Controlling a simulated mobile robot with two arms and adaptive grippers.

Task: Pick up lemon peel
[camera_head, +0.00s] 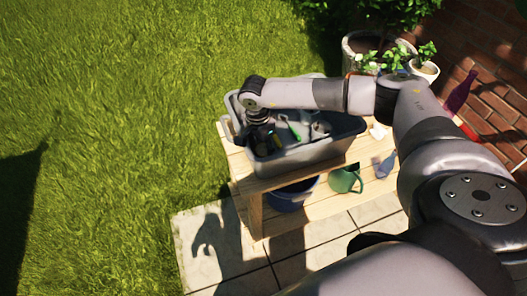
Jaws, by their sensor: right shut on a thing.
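My right arm reaches in from the right, and its wrist bends down over the grey tub (300,156) on the wooden table. My right gripper (262,140) is dark and points down into the tub's left part. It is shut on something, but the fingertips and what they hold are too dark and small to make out. I cannot pick out a lemon peel anywhere in the view. My left gripper is not in view.
The tub also holds a green item (294,131) and other things that blur together. A green watering can (345,180) and a dark blue bucket (290,196) sit lower down. Potted plants (424,68) and a brick wall (490,75) stand behind. Grass lies left.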

